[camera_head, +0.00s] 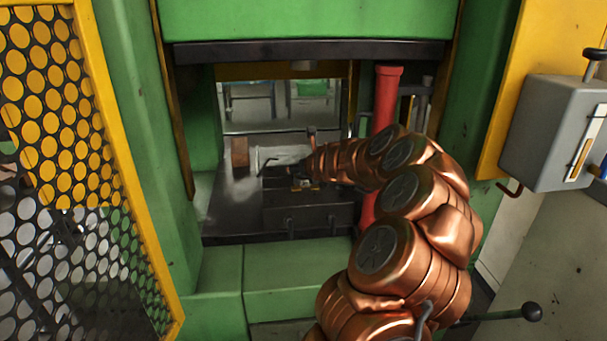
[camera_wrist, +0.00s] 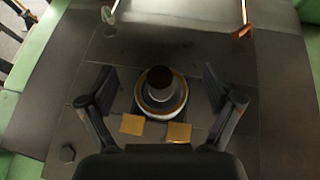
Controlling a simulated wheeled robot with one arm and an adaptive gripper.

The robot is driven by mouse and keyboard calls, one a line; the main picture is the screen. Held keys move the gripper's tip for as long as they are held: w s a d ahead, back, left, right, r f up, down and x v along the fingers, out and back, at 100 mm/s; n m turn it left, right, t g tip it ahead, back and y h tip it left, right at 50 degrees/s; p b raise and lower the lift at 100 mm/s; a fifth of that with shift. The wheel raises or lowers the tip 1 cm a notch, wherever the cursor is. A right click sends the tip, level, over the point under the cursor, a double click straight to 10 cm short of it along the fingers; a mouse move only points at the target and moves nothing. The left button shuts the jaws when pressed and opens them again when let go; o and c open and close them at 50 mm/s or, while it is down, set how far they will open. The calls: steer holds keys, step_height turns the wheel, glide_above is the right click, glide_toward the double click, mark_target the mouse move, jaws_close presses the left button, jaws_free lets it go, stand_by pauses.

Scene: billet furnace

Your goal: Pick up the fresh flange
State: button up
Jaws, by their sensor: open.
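The flange (camera_wrist: 161,108) shows in the wrist view as a round part with a dark upright hub and a paler, wider ring at its base. It sits on the dark press bed. My gripper (camera_wrist: 161,86) is open, with one finger on each side of the flange and a visible gap on both sides. In the picture the flange lies midway between the fingers; I cannot tell how far below them it is. In the head view my gripper (camera_head: 291,168) is inside the press opening, over the dark block, and I cannot make out the flange there.
The green press frame (camera_head: 148,120) and a dark crossbar (camera_head: 310,52) bound the opening. A red post (camera_head: 384,110) stands close beside my arm. A brown block (camera_head: 240,152) sits on the bed at left. A yellow mesh guard (camera_head: 125,180) stands far left.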

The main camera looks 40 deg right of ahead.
steer(key=shift+w+f, duration=0.15)
steer(key=c, duration=1.6)
